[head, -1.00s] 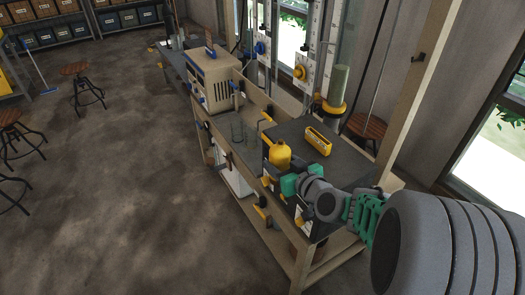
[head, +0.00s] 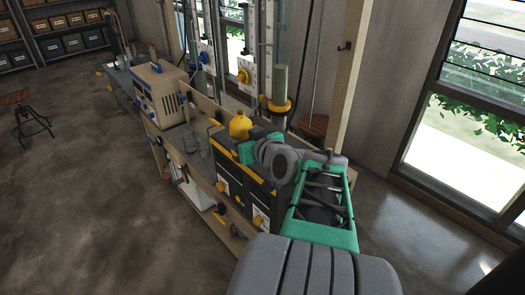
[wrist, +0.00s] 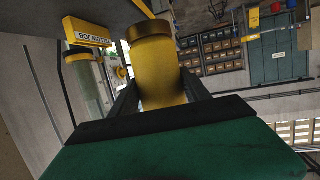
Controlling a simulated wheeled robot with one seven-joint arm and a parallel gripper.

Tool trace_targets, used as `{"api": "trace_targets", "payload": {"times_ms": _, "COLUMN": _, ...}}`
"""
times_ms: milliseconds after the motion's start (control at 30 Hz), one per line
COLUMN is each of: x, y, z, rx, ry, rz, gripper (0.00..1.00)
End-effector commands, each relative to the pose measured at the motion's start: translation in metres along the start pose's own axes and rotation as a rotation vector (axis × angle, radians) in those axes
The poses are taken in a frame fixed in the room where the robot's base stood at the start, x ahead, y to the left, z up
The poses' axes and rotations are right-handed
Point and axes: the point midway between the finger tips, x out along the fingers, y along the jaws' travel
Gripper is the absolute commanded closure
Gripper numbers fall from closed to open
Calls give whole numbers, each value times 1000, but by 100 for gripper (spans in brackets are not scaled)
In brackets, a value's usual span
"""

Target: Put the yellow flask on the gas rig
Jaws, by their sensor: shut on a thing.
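The yellow flask (head: 240,126) is a rounded body with a short neck, held above the workbench in the head view. My gripper (head: 246,147) is shut on it. In the wrist view the flask (wrist: 158,72) stands between my two fingers, its brownish collar at the top of the picture. The tall apparatus behind the bench, with scale boards, glass tubes and a yellow valve (head: 243,76), looks like the gas rig. A greenish cylinder (head: 280,84) with a yellow ring stands at its right. My arm hides the bench top to the right of the flask.
A beige instrument box (head: 160,92) stands farther along the bench. Clear glassware (head: 192,143) sits left of the flask. A yellow lettered block (wrist: 87,32) shows in the wrist view. A wooden post (head: 352,75) rises at the right.

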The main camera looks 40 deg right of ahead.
Motion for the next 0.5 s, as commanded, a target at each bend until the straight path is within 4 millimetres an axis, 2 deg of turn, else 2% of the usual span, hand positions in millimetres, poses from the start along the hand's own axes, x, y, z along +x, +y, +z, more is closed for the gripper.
{"api": "trace_targets", "payload": {"times_ms": 33, "x": -12, "y": 21, "z": -8, "rx": 8, "ry": 8, "rz": 44, "gripper": 100}}
{"api": "trace_targets", "payload": {"times_ms": 200, "x": -50, "y": 62, "z": -32, "rx": 42, "ry": 6, "rz": 139, "gripper": 100}}
{"api": "trace_targets", "payload": {"times_ms": 367, "x": -84, "y": 79, "z": -49, "rx": 57, "ry": 1, "rz": 192, "gripper": 100}}
{"api": "trace_targets", "payload": {"times_ms": 433, "x": -97, "y": 79, "z": -53, "rx": 58, "ry": -5, "rz": 203, "gripper": 100}}
{"api": "trace_targets", "payload": {"times_ms": 500, "x": -107, "y": 71, "z": -51, "rx": 53, "ry": -13, "rz": 195, "gripper": 100}}
